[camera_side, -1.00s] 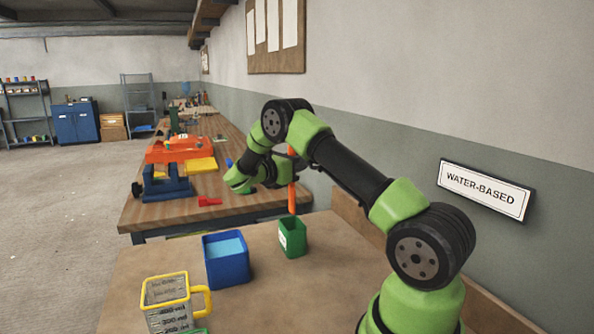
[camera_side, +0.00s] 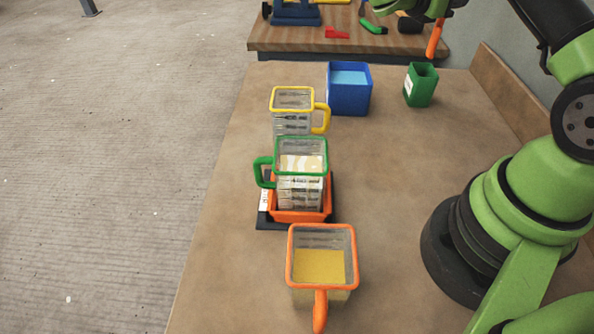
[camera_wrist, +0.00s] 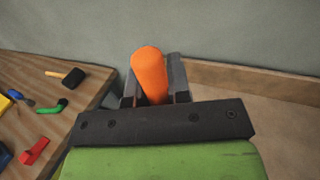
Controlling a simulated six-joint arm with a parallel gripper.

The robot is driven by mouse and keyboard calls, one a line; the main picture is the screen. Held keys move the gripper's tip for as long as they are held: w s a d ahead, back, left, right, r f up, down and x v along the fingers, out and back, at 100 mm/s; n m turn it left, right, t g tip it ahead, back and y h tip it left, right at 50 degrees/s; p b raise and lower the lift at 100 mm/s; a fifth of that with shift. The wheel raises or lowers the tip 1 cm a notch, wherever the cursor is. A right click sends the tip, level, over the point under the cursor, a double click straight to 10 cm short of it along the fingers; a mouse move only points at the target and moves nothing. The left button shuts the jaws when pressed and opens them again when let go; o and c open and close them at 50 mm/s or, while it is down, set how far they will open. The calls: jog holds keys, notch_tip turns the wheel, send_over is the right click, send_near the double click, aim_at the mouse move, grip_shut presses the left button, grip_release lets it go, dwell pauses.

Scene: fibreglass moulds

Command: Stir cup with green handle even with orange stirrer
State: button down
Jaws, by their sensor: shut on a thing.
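The cup with the green handle (camera_side: 316,143) is clear, with a green rim, and stands upright in an orange tray (camera_side: 300,216) on a dark base. Its contents look streaked, pale cream with white. My gripper (camera_side: 440,14), partly cut off at the top right of the side view, is shut on the orange stirrer (camera_side: 434,40). The stirrer hangs nearly upright, its lower end showing just above the green holder (camera_side: 420,86), well away from the cup. In the wrist view the stirrer's orange end (camera_wrist: 149,72) shows between the jaws (camera_wrist: 152,95).
A clear cup with a yellow handle (camera_side: 292,121) stands just behind the green-handled one. A cup with an orange handle (camera_side: 322,231), holding yellow contents, stands in front. A blue container (camera_side: 349,97) with light-blue contents stands behind. The bench (camera_side: 390,170) between cups and my base is clear.

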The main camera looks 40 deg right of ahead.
jog(key=w+a+r+n+t, duration=0.1)
jog(key=w+a+t, duration=0.1)
jog(key=a, duration=0.6)
jog(key=w+a+r+n+t+h, duration=0.1)
jog(key=w+a+n+t, duration=0.15)
jog(key=a, duration=0.45)
jog(key=w+a+r+n+t, duration=0.1)
jog(key=w+a+t, duration=0.1)
jog(key=a, duration=0.6)
jog(key=s+a+r+n+t+y, duration=0.15)
jog(key=s+a+t, duration=0.25)
jog(key=a, duration=0.6)
jog(key=s+a+r+n+t+h, duration=0.1)
jog(key=s+a+n+t, duration=0.25)
jog(key=a, duration=0.55)
notch_tip(320, 180, down, 13)
jog(key=shift+s+a, duration=0.2)
jog(key=shift+m+y, duration=0.25)
